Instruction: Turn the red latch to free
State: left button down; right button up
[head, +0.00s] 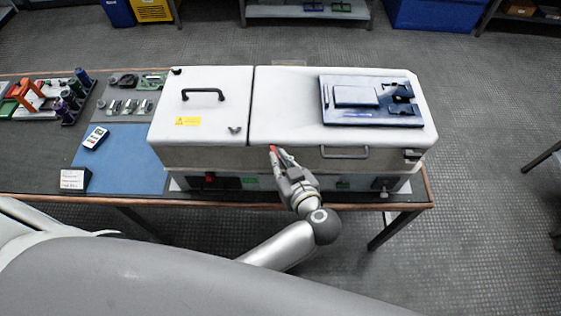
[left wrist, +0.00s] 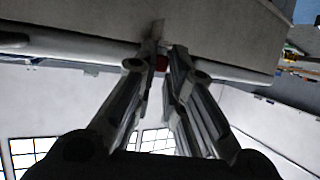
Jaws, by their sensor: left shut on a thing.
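The red latch (head: 273,149) sits on the front of the white cabinet (head: 258,157), near the seam between the left lid and the right lid. My left gripper (head: 278,156) is at the latch, with its fingers shut on it. My right gripper is not in view.
A bar handle (head: 345,153) is on the cabinet front, right of my gripper. A blue tray (head: 335,116) lies on the right lid. A black handle (head: 203,91) tops the left lid. A blue mat (head: 137,165) and tool racks are on the bench at left.

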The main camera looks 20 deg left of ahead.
pick_arm(q)
jog(key=c, duration=1.5)
grip_release()
jog(key=v, duration=0.7)
jog(key=shift+s+d+r, duration=0.15)
jog(key=shift+s, duration=0.05)
